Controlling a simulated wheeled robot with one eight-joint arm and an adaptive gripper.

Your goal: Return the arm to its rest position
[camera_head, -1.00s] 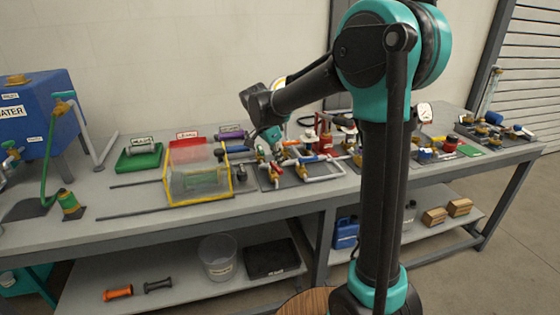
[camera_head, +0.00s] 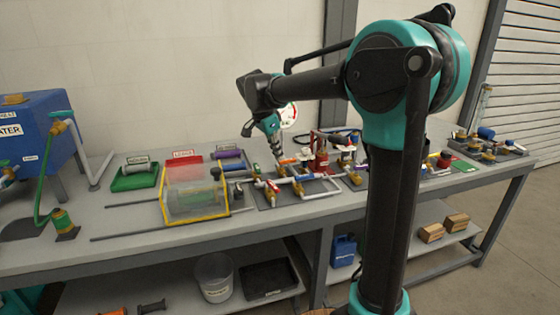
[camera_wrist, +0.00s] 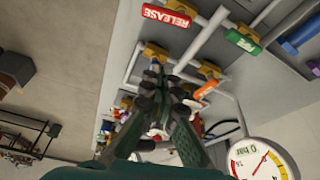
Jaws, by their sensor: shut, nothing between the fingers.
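My gripper (camera_head: 278,155) hangs from my bent arm over the middle of the bench, above the pipework. In the wrist view its dark fingers (camera_wrist: 160,85) are closed together, with nothing seen held between them. The white valve pipework (camera_head: 310,186) lies beyond the fingertips on a dark plate. In the wrist view its red RELEASE tag (camera_wrist: 167,16) and a green tag (camera_wrist: 242,41) show. Whether the fingertips are clear of every pipe is hard to tell.
A pressure gauge (camera_wrist: 262,162) stands close beside the gripper; its face reads in bar. A clear yellow-edged box (camera_head: 190,203), a green tray (camera_head: 134,178) and a blue tank (camera_head: 35,135) stand to the left. My arm hides part of the bench at right.

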